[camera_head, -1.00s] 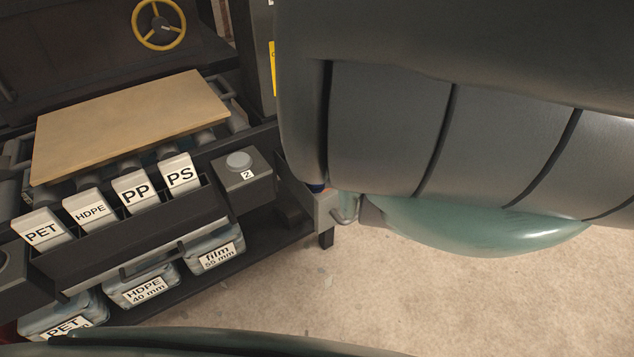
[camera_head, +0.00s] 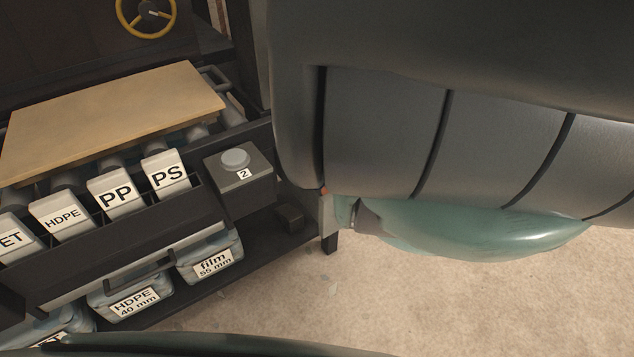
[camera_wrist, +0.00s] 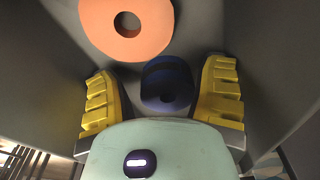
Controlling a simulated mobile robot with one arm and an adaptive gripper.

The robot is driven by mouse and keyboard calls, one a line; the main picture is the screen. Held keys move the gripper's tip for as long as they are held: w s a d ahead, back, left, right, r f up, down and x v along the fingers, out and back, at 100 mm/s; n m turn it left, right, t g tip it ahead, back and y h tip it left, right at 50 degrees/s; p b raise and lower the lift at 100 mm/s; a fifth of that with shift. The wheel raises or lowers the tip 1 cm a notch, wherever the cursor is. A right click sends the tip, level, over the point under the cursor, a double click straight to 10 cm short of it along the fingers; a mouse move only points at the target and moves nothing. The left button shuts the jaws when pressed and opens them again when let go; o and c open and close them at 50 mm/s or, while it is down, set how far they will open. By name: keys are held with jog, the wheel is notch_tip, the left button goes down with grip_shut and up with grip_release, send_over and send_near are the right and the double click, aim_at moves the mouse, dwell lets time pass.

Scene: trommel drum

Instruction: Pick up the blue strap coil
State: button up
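The blue strap coil (camera_wrist: 167,84) shows in the wrist view as a dark blue ring with a hole. It lies between the two yellow fingers of my gripper (camera_wrist: 163,72). The fingers are spread, with a visible gap on each side of the coil. I cannot tell how far the coil is from them in depth.
An orange ring (camera_wrist: 150,35) lies just beyond the coil, with grey walls on both sides.

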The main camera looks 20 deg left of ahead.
jog(key=shift+w+f, duration=0.1)
jog(key=shift+f, duration=0.6)
jog(key=shift+s+d, duration=0.25)
jog(key=shift+s, duration=0.1)
jog(key=shift+c, duration=0.2)
jog(key=shift+w+a+r+p, duration=0.2)
jog(key=shift+w+r+p, duration=0.1)
jog(key=shift+r, duration=0.1)
jog(key=c, duration=0.5)
jog(key=shift+s+r, duration=0.1)
jog(key=c, duration=0.5)
jog(key=shift+r, duration=0.1)
